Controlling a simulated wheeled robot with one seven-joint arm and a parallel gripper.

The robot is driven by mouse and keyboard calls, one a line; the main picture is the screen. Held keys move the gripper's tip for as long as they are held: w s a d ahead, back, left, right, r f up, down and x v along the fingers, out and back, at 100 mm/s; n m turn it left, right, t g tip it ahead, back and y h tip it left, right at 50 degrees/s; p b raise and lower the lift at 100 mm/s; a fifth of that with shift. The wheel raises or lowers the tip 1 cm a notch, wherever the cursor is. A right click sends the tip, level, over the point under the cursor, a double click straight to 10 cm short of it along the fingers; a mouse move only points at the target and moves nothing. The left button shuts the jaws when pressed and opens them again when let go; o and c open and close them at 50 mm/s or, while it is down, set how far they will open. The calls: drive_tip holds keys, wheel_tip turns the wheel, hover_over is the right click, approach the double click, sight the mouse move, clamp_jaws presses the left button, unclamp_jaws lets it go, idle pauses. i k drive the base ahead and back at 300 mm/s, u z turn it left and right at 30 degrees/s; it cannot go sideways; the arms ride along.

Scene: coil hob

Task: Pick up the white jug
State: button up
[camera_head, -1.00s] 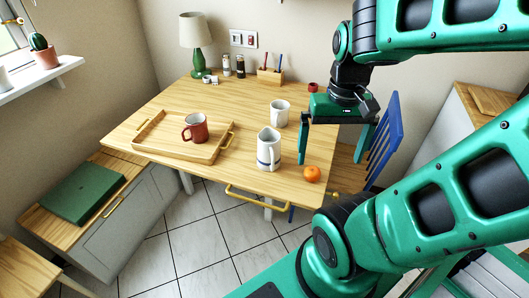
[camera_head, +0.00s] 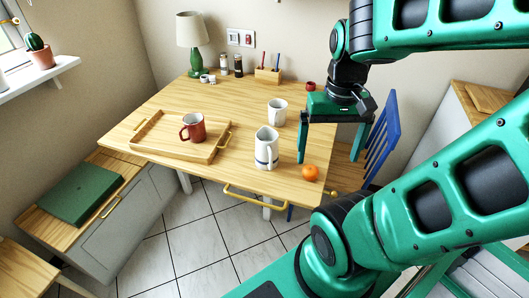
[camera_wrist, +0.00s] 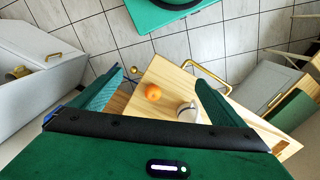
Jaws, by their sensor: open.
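The white jug (camera_head: 266,150) stands upright near the front edge of the wooden table, with a dark blue band low on its body and its handle toward the right. My gripper (camera_head: 327,158) is open and empty, above and to the right of the jug, its fingers pointing down near the table's right edge. In the wrist view the jug (camera_wrist: 187,112) shows between the open fingers, closer to the right one (camera_wrist: 215,103). The fingers do not touch it.
An orange (camera_head: 310,173) lies just right of the jug. A white mug (camera_head: 277,112) stands behind it. A wooden tray (camera_head: 150,139) with a red mug (camera_head: 193,127) is to the left. A blue chair (camera_head: 381,140) stands right of the table.

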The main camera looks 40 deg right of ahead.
sight(267, 138)
drive_tip(key=z, duration=1.65)
drive_tip(key=k, duration=1.2)
drive_tip(key=u, duration=1.5)
drive_tip(key=i, duration=1)
